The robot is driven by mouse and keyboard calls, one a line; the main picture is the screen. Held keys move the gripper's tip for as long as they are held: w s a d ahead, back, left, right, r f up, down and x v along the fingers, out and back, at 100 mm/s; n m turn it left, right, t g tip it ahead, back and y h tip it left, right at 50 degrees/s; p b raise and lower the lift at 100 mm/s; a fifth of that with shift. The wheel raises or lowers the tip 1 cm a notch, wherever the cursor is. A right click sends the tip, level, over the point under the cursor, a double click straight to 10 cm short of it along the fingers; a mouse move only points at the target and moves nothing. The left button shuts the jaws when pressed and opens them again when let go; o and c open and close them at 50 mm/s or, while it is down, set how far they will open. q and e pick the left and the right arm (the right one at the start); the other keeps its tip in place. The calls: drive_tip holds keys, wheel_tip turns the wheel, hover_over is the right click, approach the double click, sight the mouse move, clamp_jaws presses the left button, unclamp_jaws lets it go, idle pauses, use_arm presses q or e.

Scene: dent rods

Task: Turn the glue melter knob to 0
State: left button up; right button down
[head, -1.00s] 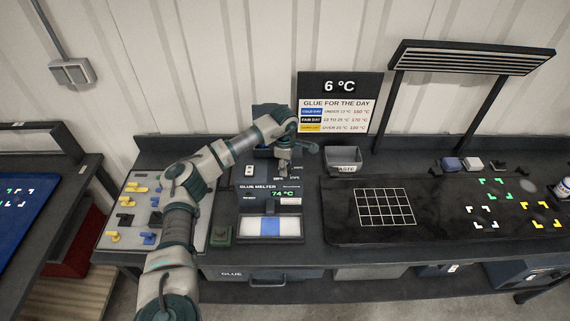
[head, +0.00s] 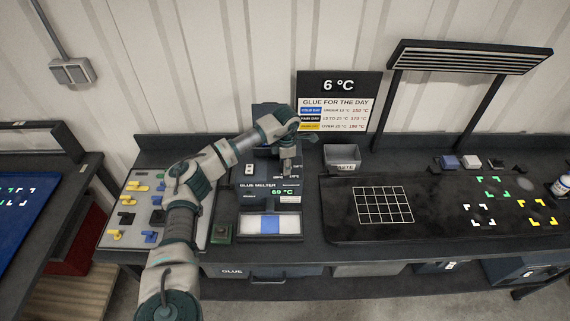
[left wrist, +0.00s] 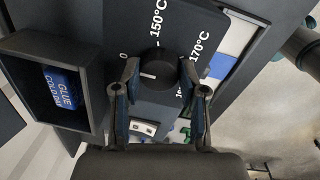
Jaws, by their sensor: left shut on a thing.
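The glue melter (head: 262,192) stands on the bench, its green display reading 69 °C. My left gripper (head: 287,168) reaches down over its dial face and hides the knob in the head view. In the left wrist view the black round knob (left wrist: 158,68) sits between the two fingers of my left gripper (left wrist: 160,76), which is shut on it. A short white mark on the knob lies on its left side, the side of the 0 label (left wrist: 124,56). The 150°C and 170°C labels are above and right of the knob. My right gripper is not in view.
A sign (head: 337,104) behind the bench reads 6 °C. A grey waste bin (head: 342,158) stands right of the melter. A panel with coloured pieces (head: 118,235) lies left. A dark mat with a white grid (head: 340,225) lies right.

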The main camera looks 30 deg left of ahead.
use_arm(q)
drive_tip(key=shift+s+f, duration=0.1)
drive_tip(key=shift+f, duration=0.15)
drive_tip(key=o, duration=1.1)
drive_tip(key=shift+o, duration=0.2)
drive_tip(key=shift+w, duration=0.2)
drive_tip(key=shift+r, duration=0.25)
wheel_tip(320, 180, up, 11)
drive_tip(key=shift+s+d+r, duration=0.15)
drive_tip(key=shift+s+d, duration=0.05)
